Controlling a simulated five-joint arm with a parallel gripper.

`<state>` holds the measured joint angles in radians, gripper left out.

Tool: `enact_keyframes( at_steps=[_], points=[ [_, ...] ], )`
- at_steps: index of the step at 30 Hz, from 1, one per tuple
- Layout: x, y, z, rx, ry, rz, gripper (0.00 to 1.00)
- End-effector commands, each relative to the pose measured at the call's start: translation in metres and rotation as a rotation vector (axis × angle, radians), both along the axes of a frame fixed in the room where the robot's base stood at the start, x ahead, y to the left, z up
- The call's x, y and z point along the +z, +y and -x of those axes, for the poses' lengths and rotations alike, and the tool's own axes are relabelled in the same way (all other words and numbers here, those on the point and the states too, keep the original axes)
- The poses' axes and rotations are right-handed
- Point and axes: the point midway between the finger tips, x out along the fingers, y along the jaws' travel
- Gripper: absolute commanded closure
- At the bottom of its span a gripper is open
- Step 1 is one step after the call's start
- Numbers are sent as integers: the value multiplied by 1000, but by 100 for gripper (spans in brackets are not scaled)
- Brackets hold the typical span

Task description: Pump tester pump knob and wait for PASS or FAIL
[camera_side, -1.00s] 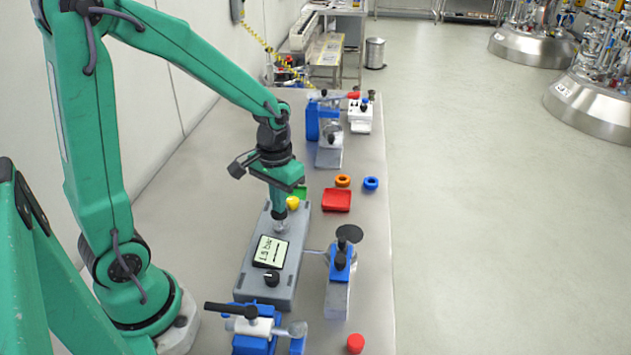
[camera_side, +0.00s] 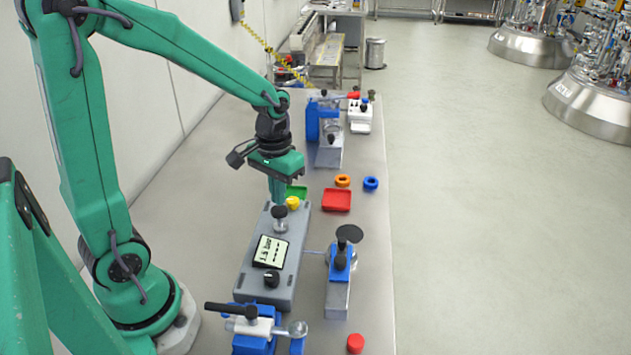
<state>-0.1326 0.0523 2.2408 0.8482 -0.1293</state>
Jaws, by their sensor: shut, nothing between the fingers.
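The grey tester (camera_side: 250,278) lies on the bench. Its dark pump knob (camera_side: 280,212) stands on a silver stem at the far end. A tilted display (camera_side: 270,251) on it shows several small lines of text, too small for me to read as PASS or FAIL. A black dial (camera_side: 271,279) is at the near end. My green gripper (camera_side: 278,200) is shut and empty. It points down just above or behind the pump knob; I cannot tell the exact gap.
A yellow part (camera_side: 293,203) and green tray (camera_side: 296,192) are close beside my gripper. A blue valve fixture (camera_side: 340,262) stands right of the tester, another (camera_side: 254,328) in front.

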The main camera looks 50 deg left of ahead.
Motion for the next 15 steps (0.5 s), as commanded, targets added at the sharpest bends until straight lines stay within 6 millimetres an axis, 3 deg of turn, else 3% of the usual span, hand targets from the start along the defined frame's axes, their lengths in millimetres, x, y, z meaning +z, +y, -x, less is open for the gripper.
enact_keyframes(
  at_steps=[15],
  points=[
    [-9,0,0,0,1,0,100]
  ],
)
